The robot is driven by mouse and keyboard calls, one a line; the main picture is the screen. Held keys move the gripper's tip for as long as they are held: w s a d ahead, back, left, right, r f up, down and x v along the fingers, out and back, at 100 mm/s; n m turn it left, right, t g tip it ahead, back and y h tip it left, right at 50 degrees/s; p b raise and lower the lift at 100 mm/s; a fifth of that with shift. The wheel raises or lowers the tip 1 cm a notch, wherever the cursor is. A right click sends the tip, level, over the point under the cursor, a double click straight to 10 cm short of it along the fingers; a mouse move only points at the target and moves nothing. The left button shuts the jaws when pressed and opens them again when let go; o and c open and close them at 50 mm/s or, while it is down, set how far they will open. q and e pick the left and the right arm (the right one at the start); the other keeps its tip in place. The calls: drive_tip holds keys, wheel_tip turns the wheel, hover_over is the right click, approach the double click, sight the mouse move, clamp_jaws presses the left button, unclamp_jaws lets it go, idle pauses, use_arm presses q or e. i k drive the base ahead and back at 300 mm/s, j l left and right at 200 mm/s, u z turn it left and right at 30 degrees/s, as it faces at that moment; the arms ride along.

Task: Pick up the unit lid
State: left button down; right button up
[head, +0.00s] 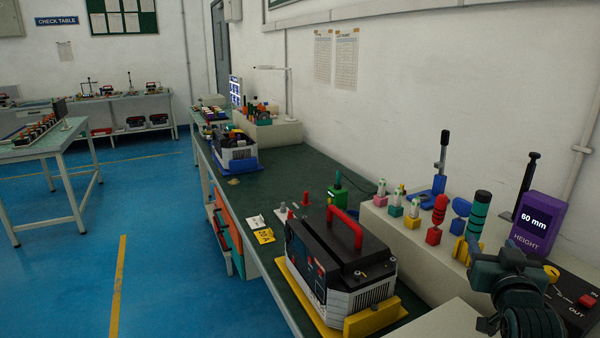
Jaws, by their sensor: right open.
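A unit (345,290) with a dark front panel and pale ribbed sides sits on a yellow base on the green bench. Its black lid (372,256) is on top, with a red arched handle (345,227). My right gripper (497,285) is at the lower right, to the right of the unit and apart from the lid. It is open and nothing shows in it; its fingers are hard to make out. My left gripper is not in view.
A pale raised shelf (400,238) along the wall holds several coloured tools. A purple height display (537,222) reading 60 mm stands behind my right gripper. Yellow and white tags (264,236) lie left of the unit. Another unit (234,152) stands farther along the bench (280,181).

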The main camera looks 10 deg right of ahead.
sight(352, 246)
drive_tip(key=k+j, duration=0.65)
drive_tip(key=k, duration=0.25)
